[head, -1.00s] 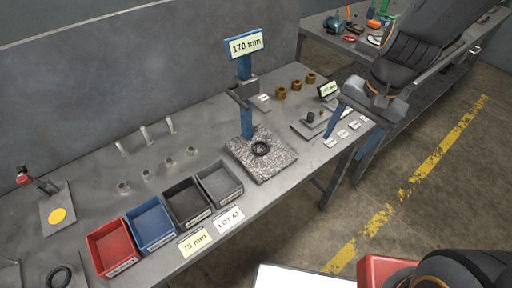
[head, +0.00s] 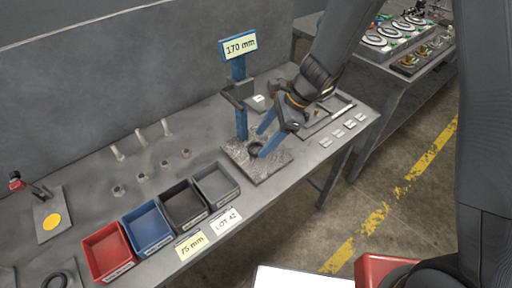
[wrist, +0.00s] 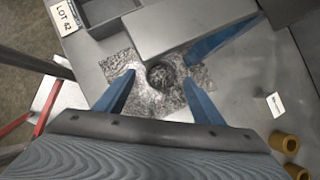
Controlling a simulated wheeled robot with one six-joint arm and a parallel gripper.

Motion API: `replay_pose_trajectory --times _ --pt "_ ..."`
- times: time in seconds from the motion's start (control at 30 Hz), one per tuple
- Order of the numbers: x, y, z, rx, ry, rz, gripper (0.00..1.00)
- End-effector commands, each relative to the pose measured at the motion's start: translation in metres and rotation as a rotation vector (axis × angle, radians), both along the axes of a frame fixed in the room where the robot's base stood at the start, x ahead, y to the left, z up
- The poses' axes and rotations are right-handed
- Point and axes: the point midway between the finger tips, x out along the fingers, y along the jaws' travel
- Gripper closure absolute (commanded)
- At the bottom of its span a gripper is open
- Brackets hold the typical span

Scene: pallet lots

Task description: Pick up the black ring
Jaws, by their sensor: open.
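A black ring (head: 249,150) lies flat on the speckled stone plate (head: 266,172) at the foot of a blue gauge stand (head: 240,110). My gripper (head: 264,141) reaches down over the plate with its blue fingers spread. In the wrist view the ring (wrist: 164,62) shows between the two fingertips of my gripper (wrist: 160,76), with stone showing through its middle. The jaws are open and hold nothing. I cannot tell how far the tips are above the plate. Another dark ring (head: 66,271) lies at the bottom left of the head view.
Red (head: 107,250), blue (head: 147,227), black (head: 184,204) and grey (head: 216,184) bins line the bench's front edge. Brass-coloured parts (wrist: 284,143) stand at the lower right of the wrist view.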

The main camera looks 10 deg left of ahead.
Motion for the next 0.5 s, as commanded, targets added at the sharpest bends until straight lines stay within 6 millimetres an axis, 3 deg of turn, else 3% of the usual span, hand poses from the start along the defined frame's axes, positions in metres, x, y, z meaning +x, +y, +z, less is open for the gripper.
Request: replay_pose_trajectory --times 0.2,0.47,0.5 --pt "-0.003 0.010 -0.018 0.000 -0.001 0.002 0.38" --pt "-0.003 0.011 -0.020 0.000 -0.001 0.000 0.38" --pt "-0.003 0.011 -0.020 -0.001 -0.002 0.000 0.43"
